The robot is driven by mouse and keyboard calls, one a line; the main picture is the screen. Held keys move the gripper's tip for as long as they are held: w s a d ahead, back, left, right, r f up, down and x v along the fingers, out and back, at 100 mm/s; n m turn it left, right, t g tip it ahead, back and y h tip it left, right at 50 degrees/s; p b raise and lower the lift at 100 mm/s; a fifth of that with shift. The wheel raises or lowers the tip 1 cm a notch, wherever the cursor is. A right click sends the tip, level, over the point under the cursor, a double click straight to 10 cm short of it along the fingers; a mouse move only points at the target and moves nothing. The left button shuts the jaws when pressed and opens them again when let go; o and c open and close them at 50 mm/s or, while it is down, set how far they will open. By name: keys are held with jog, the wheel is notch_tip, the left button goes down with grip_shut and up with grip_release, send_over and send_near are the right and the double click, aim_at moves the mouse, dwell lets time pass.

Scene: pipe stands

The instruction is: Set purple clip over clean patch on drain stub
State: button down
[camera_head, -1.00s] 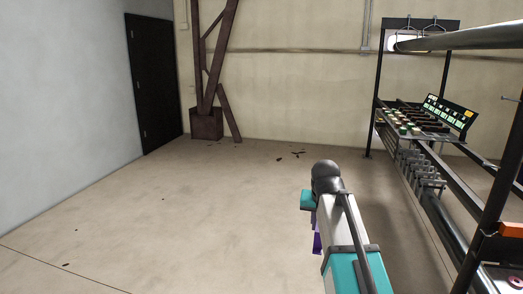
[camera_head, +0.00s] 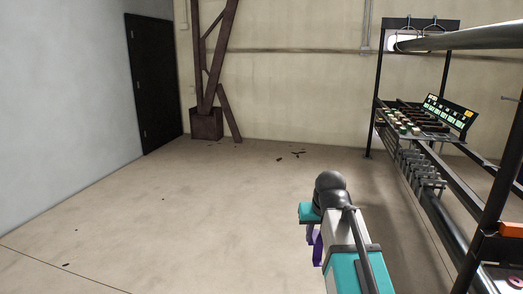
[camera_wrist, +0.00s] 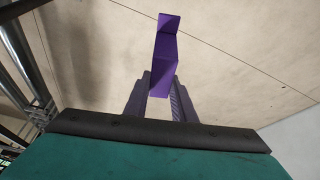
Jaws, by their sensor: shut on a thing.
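The purple clip (camera_wrist: 165,50) is held at the end of my gripper (camera_wrist: 162,95) in the wrist view, between the two dark purple-grey fingers. The clip juts out past the fingertips above the bare floor, and nothing touches its free end. In the head view a small part of the clip (camera_head: 317,248) shows beside my arm, low and right of centre. I cannot make out the drain stub or its clean patch for certain in either view.
A dark rack (camera_head: 372,95) with pipes stands on the right. A long pipe (camera_head: 470,37) crosses its top, and a tray of small parts (camera_head: 405,122) sits mid-height. The floor (camera_head: 170,220) to the left is open. A brown steel column (camera_head: 207,122) stands at the back.

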aim_at(317, 261)
jog(key=s+f, duration=0.1)
jog(key=f, duration=0.1)
jog(key=s+f, duration=0.4)
jog(key=shift+f, duration=0.25)
jog(key=shift+s, duration=0.15)
